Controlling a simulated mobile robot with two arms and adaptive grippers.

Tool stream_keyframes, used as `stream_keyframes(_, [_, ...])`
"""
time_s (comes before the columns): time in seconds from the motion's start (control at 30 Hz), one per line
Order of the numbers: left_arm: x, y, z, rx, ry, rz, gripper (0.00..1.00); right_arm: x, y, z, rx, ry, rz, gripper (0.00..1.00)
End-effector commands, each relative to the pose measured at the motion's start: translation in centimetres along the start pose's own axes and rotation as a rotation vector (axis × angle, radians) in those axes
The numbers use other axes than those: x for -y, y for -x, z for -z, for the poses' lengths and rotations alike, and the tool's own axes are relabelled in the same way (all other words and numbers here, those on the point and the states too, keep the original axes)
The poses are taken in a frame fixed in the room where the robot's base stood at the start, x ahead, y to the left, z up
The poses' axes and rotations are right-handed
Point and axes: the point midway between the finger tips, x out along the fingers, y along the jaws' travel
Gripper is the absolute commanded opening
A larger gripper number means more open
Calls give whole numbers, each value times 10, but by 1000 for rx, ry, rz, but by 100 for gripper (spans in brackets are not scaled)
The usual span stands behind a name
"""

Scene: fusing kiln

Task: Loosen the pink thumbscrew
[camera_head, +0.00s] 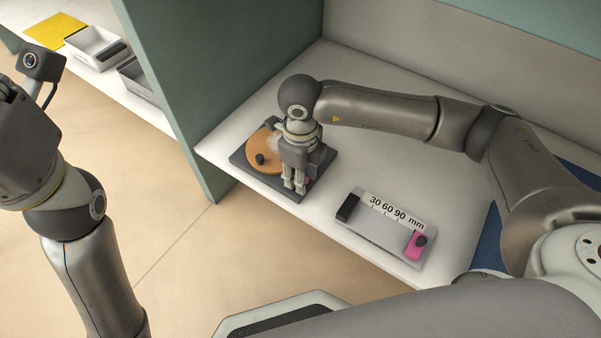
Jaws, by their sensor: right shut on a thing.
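A grey gauge (376,233) marked 30 60 90 mm lies to the right, with a black end block (348,207) and a pink slider (414,246) with a dark knob. A green partition (178,80) stands left of the plate. Grey bins (92,48) and a yellow sheet (56,31) lie beyond.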

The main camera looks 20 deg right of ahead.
Motion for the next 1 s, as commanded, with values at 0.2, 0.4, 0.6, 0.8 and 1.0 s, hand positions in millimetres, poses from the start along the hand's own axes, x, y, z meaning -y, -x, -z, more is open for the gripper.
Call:
stream_keyframes(0.2, [0, -1, 0, -3, -1, -2, 40, 0, 0, 0, -1, 1, 0, 6])
stream_keyframes(0.4, [0, -2, 1, -5, -1, -3, 40, 0, 0, 0, -1, 0, 0, 42])
stream_keyframes(0.6, [0, -2, 1, -5, -1, -3, 40, 0, 0, 0, -1, 0, 0, 52])
stream_keyframes(0.8, [0, -2, 2, -9, -1, -3, 40, 0, 1, 0, 0, 0, 0, 52])
stream_keyframes(1.0, [0, -2, 2, -6, -1, -2, 40, 1, 24, -1, 3, 0, 2, 52])
